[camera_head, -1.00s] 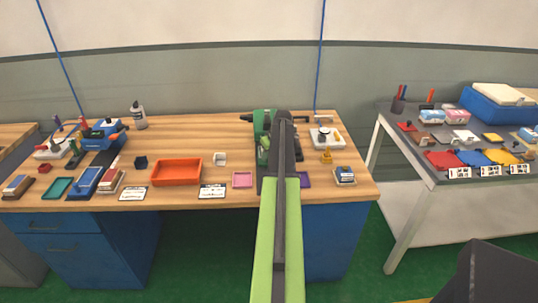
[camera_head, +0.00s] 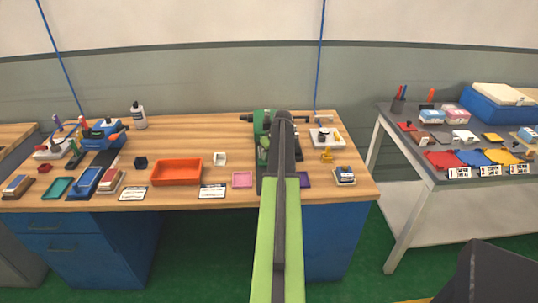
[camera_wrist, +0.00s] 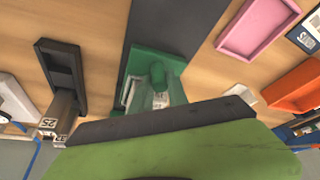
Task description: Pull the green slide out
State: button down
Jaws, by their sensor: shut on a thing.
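A green device (camera_head: 264,122) stands on a dark strip near the back of the wooden bench, partly behind my arm. In the wrist view its green body with a rounded knob (camera_wrist: 157,72) lies just beyond the dark bar of my own wrist. The green slide cannot be told clearly from the rest of this body. My gripper (camera_head: 283,122) is at the far end of my arm, over the right side of the device. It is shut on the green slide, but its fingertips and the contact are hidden.
A pink tray (camera_head: 242,179) and an orange tray (camera_head: 176,172) lie left of my arm. A grey table (camera_head: 440,170) stands farther right.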

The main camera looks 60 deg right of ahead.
jog(key=shift+a, duration=0.1)
jog(key=s+a, duration=0.2)
jog(key=a, duration=0.1)
jog(key=s+a, duration=0.3)
jog(key=a, duration=0.1)
jog(key=s+a, duration=0.3)
jog(key=a, duration=0.1)
jog(key=shift+a+f, duration=0.1)
jog(key=c, duration=1.6)
grip_release()
jog(key=shift+o, duration=0.2)
